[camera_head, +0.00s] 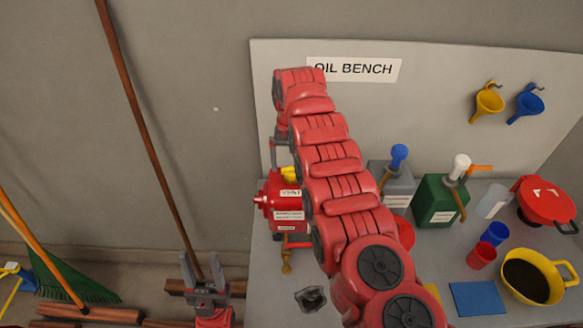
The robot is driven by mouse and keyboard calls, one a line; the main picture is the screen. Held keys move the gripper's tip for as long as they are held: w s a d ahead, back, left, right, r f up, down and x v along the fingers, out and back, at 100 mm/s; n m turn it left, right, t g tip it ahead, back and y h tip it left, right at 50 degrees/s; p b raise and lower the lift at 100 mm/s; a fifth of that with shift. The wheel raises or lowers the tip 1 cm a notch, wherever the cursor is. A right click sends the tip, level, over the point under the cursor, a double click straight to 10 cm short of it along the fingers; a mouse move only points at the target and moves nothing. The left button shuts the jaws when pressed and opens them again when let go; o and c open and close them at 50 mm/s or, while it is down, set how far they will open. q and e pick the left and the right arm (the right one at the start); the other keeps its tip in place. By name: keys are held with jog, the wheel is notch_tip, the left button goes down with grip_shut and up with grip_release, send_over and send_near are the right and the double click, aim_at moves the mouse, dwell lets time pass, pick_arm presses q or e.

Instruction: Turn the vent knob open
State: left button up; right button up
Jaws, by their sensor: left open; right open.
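A red container (273,204) with white labels stands at the bench's left end, under the OIL BENCH sign. The upper label seems to read VENT. A yellow part (290,174) sits on its top, close under my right gripper; I cannot tell for sure that it is the vent knob or how it is turned. My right gripper (281,150) is open, pointing down at the container's top. Its arm hides the container's right side, and contact is unclear. My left gripper (205,281) is open and empty, low in the picture, left of the bench.
A green jug (436,203) and a grey jug (399,187), both with pumps, stand behind my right arm. A broom handle (150,135) leans on the wall.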

jog(key=shift+d+f, duration=0.1)
jog(key=shift+f, duration=0.9)
jog(key=shift+c, duration=0.3)
